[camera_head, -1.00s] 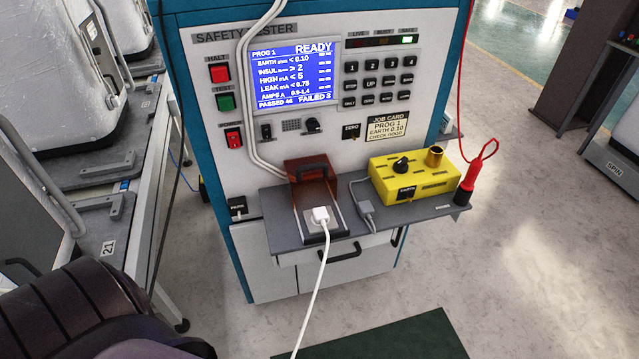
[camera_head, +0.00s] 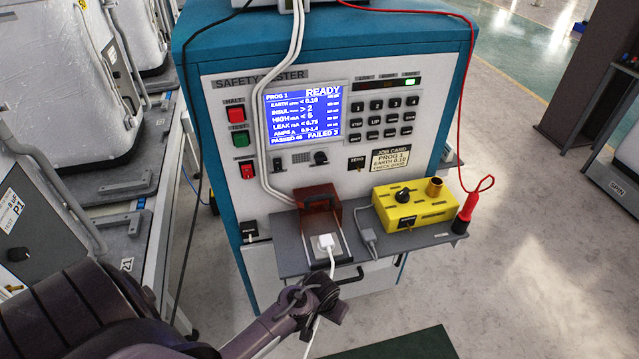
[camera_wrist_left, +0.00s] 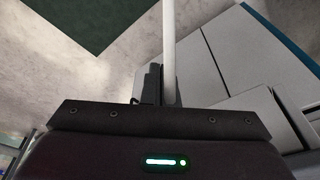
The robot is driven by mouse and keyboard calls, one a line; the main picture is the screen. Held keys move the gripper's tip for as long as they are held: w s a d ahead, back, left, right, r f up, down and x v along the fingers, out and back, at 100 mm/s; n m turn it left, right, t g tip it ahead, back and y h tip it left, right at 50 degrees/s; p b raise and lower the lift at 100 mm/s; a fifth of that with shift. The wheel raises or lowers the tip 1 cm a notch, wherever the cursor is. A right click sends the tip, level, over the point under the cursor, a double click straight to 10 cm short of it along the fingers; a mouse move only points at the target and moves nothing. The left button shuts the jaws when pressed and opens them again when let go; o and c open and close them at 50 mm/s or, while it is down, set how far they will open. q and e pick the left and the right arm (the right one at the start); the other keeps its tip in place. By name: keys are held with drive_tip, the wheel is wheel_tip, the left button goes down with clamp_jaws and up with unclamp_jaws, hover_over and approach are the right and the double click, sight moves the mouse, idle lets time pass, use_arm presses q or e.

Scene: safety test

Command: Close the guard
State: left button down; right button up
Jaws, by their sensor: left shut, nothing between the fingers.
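The guard (camera_head: 318,200), a translucent reddish-brown cover with a dark handle, stands raised at the back of the small grey shelf (camera_head: 290,257) on the tester's front. A white plug (camera_head: 327,242) sits in the socket plate in front of it, uncovered. Its white cable hangs down behind my left gripper. My left gripper (camera_head: 328,300) is shut and empty, below and in front of the plug, apart from the guard. In the left wrist view, its dark fingers (camera_wrist_left: 152,85) show beside the white cable (camera_wrist_left: 168,45). My right gripper is not in view.
A yellow box (camera_head: 415,205) and a red probe (camera_head: 467,207) stand on the shelf's right side. The tester's screen (camera_head: 306,115) reads READY.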

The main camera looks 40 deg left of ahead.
use_arm(q)
drive_tip(key=w+a+r+n+y+p, duration=0.1)
drive_tip(key=w+r, duration=0.1)
drive_tip(key=r, duration=0.6)
drive_tip(key=w+a+r+p, duration=0.1)
drive_tip(key=w+r, duration=0.2)
drive_tip(key=r, duration=0.5)
drive_tip(key=w+a+r+n+y+p, duration=0.1)
drive_tip(key=w+a+r+n, duration=0.3)
drive_tip(key=w+a+r, duration=0.3)
drive_tip(key=w+a+r+n+y+p, duration=0.1)
drive_tip(key=w+a+r+n, duration=0.3)
drive_tip(key=r, duration=0.5)
drive_tip(key=p, duration=0.1)
hover_over(319, 203)
wheel_tip(319, 203, down, 9)
drive_tip(key=shift+f, duration=0.1)
